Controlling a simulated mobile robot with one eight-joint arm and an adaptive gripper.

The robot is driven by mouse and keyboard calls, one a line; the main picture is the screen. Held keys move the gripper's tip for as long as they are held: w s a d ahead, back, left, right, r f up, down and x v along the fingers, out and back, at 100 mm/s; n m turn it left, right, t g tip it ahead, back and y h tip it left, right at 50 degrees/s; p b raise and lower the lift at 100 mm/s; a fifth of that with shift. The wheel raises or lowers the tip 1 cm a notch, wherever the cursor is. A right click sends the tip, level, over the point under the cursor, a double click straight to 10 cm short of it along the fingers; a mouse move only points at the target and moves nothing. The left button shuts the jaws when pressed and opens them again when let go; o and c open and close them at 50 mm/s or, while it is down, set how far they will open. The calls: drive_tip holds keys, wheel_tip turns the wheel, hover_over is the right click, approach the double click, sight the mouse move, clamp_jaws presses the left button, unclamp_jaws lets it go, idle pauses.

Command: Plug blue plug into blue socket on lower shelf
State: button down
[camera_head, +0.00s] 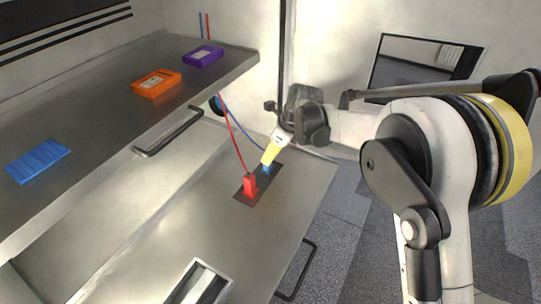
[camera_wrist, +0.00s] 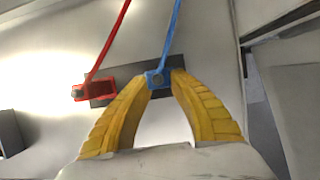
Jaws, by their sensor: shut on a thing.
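My gripper (camera_head: 267,161) has yellow fingers and reaches down over the lower shelf (camera_head: 215,225). In the wrist view my gripper (camera_wrist: 160,77) is shut on the blue plug (camera_wrist: 155,80), with the blue cable (camera_wrist: 172,40) rising from it. The blue plug (camera_head: 267,168) is at the far right end of a dark plate (camera_head: 242,197) on the lower shelf. The blue socket cannot be told apart under the plug, and how deep the plug sits cannot be seen. A red plug (camera_head: 250,184) stands upright on the same plate, apart from my fingers.
A red cable (camera_head: 232,130) runs up from the red plug, close to the blue one. The upper shelf (camera_head: 100,110) holds blue, orange (camera_head: 156,83) and purple (camera_head: 203,56) blocks. Shelf handles (camera_head: 168,134) stick out.

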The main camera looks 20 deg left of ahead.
drive_tip(key=shift+f, duration=0.1)
drive_tip(key=c, duration=1.2)
unclamp_jaws()
drive_tip(key=v, duration=1.2)
drive_tip(key=s+d+n+t+b, duration=0.25)
drive_tip(key=d+n+b, duration=0.35)
drive_tip(key=d, duration=1)
drive_tip(key=s+d+f+n+t+h+b, duration=0.1)
drive_tip(key=s+d+f+n+b, duration=0.3)
drive_tip(key=d, duration=0.4)
drive_tip(key=s+d+f+n+t+h+b, duration=0.2)
drive_tip(key=s+d+f+n+b, duration=0.2)
drive_tip(key=s+d, duration=0.5)
drive_tip(key=s+d+f+n+t+h+b, duration=0.1)
drive_tip(key=s+d+f+n+b, duration=0.3)
drive_tip(key=d, duration=0.5)
wheel_tip(320, 180, down, 3)
drive_tip(key=shift+s+r+n+b, duration=0.1)
drive_tip(key=shift+s+n+b, duration=0.25)
drive_tip(key=shift+s, duration=0.9)
